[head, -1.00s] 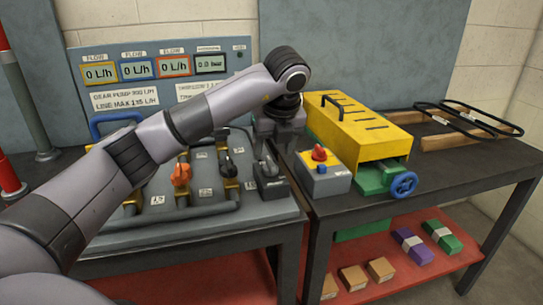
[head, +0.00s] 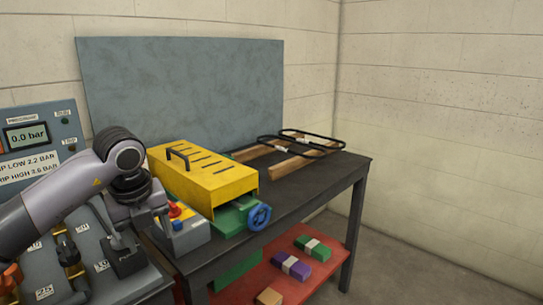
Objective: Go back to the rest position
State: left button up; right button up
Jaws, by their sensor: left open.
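My left arm comes in from the left in the head view. My left gripper (head: 136,216) points down, open, over the right edge of the valve panel (head: 130,281). My right gripper is not in view.
A yellow slotted cover (head: 208,184) sits over a green motor (head: 230,221) with a blue handwheel (head: 259,216) on the dark table (head: 318,180). Black belts (head: 300,143) lie on wooden bars behind. Tagged blocks, one purple (head: 291,266), rest on the red lower shelf (head: 318,268). Floor at right is clear.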

pick_arm(q)
jog(key=s+d+f+m+g+h, duration=0.25)
jog(key=d+f+h, duration=0.3)
jog(key=d, duration=0.55)
jog(key=s+d+r+n+t+h, duration=0.1)
jog(key=s+d+n+t+h, duration=0.1)
jog(key=s+d+h, duration=0.4)
jog(key=s+d+r+n+t+h, duration=0.1)
jog(key=s+d+n+t+h, duration=0.15)
jog(key=d+h, duration=0.55)
jog(key=w+a+f+n+t+y, duration=0.1)
jog(key=a+f+n+t+y, duration=1)
jog(key=n, duration=0.7)
jog(key=s+a+f+n+g+y, duration=0.3)
jog(key=s+f, duration=0.3)
jog(key=f, duration=0.2)
jog(key=s+a+f+n+g+y, duration=0.2)
jog(key=s+a+f+n, duration=0.15)
jog(key=s+f, duration=0.35)
notch_tip(320, 180, up, 9)
jog(key=s+a+p, duration=0.1)
jog(key=p, duration=1.1)
jog(key=shift+a+y, duration=0.3)
jog(key=shift+y, duration=0.05)
